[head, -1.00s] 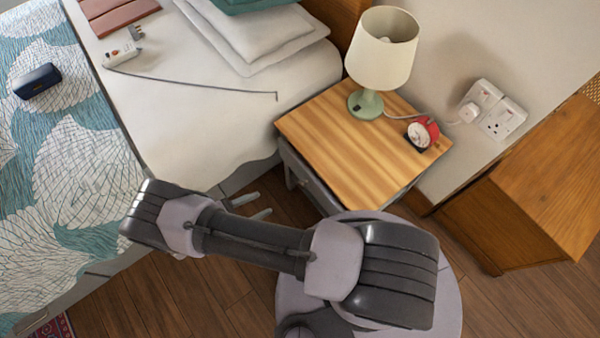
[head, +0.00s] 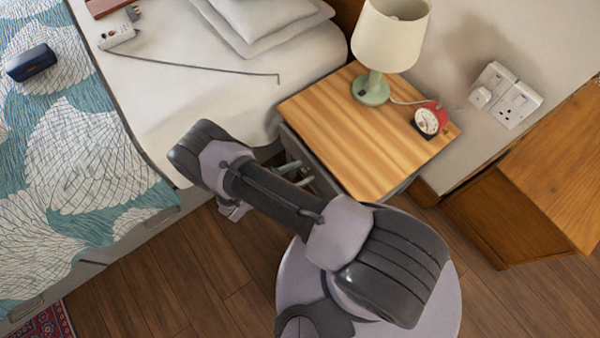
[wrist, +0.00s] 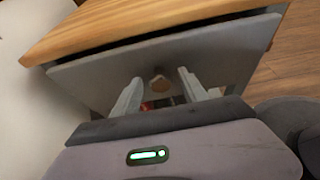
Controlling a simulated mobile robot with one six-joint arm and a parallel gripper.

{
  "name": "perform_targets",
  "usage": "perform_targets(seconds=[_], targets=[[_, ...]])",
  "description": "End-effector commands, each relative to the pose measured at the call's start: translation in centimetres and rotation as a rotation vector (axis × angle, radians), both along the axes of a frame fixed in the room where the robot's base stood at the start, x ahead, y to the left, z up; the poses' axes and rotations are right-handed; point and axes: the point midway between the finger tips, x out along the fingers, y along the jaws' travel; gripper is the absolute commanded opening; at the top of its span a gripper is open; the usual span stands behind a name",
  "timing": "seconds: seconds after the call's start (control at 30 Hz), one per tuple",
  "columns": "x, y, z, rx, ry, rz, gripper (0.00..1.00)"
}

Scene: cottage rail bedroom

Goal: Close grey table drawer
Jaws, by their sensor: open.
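The grey bedside table (head: 362,128) has a wooden top and stands beside the bed. In the wrist view its grey drawer front (wrist: 215,58) sits a little out from under the wooden top (wrist: 150,22), with a dark gap above it. A round knob (wrist: 160,84) shows on the drawer front. My gripper (wrist: 158,88) is open, its two fingers pointing at the drawer front, one on each side of the knob. Whether the fingers touch the front I cannot tell. In the head view my gripper (head: 290,172) is at the table's front, partly hidden by my arm.
The bed (head: 215,95) is close on the left. A wooden cabinet (head: 520,200) stands at the right. Wooden floor (head: 190,275) is free in front.

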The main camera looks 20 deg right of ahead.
Motion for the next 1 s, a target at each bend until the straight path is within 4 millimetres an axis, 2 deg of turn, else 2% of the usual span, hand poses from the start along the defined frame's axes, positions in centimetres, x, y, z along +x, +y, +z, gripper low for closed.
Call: perform_targets(seconds=[0.13, 0.3, 0.4, 1.0], targets=[[0.00, 0.02, 0.03, 0.000, 0.000, 0.000, 0.49], [0.00, 0.04, 0.04, 0.000, 0.000, 0.000, 0.16], [0.00, 0.04, 0.04, 0.000, 0.000, 0.000, 0.00], [-0.01, 0.05, 0.03, 0.000, 0.000, 0.000, 0.00]])
